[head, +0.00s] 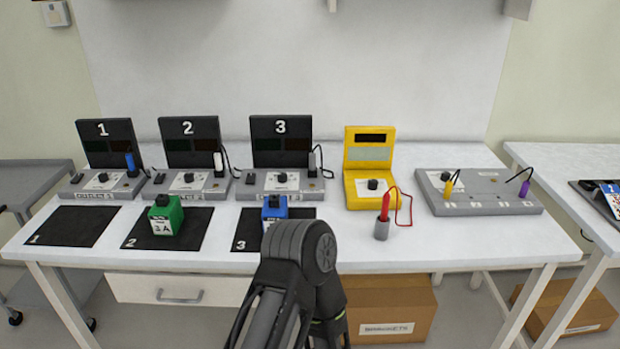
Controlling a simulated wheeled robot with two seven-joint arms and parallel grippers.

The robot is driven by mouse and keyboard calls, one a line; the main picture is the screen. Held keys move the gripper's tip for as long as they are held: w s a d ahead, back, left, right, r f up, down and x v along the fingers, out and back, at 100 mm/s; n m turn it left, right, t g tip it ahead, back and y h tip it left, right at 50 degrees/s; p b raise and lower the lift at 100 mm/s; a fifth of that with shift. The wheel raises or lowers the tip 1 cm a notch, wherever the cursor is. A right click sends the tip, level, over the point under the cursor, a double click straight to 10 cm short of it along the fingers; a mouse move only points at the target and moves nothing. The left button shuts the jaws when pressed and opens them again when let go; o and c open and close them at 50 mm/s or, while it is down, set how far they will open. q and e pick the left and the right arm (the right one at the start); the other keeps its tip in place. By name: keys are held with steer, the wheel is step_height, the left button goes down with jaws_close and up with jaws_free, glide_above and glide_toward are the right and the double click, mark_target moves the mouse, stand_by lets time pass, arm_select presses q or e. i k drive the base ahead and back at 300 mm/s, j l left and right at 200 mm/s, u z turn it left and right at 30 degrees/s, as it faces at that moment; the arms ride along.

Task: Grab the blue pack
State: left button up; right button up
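The blue pack (275,207) stands on the black mat marked 3 (246,240), in front of outlet unit 3. Its top and white label show, and its lower part is hidden behind my dark arm. That arm rises from the bottom middle of the head view and ends in a rounded dark link just in front of the pack. I cannot see any gripper fingers, so whether anything touches the pack cannot be told. No other arm shows.
A green pack (166,214) stands on mat 2 (136,241). Mat 1 (72,226) is empty. Three outlet units line the back, with a yellow meter (372,192), a red probe in a grey holder (381,229) and a grey panel (480,205) to the right. The table's front right is clear.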

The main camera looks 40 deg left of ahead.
mark_target(275, 207)
steer(key=u, duration=1.5)
steer(key=i+j+z, duration=0.1)
steer(key=z, duration=0.25)
steer(key=i+j+z, duration=0.1)
steer(key=z, duration=0.3)
steer(key=j+z, duration=0.2)
steer(key=z, duration=0.15)
